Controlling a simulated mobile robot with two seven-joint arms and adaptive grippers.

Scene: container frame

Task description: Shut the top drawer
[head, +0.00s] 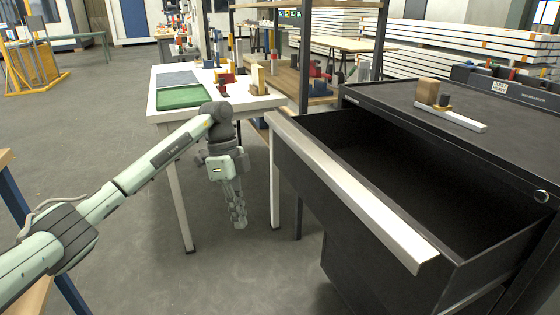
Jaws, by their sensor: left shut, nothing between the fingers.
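The top drawer (400,168) of the black cabinet (500,128) stands open at the right. Its dark inside looks empty. A long pale metal handle strip (345,190) runs along the top of its front. My left gripper (239,222) hangs down to the left of the drawer front, apart from it, with its fingers shut and nothing in them. It is in front of the white table, over the floor. My right gripper is not in view.
A white table (268,101) with a green tray (184,97) and several small items stands behind my left gripper. A wooden block (428,91) and a pale bar lie on the cabinet top. A shelf rack stands behind the drawer.

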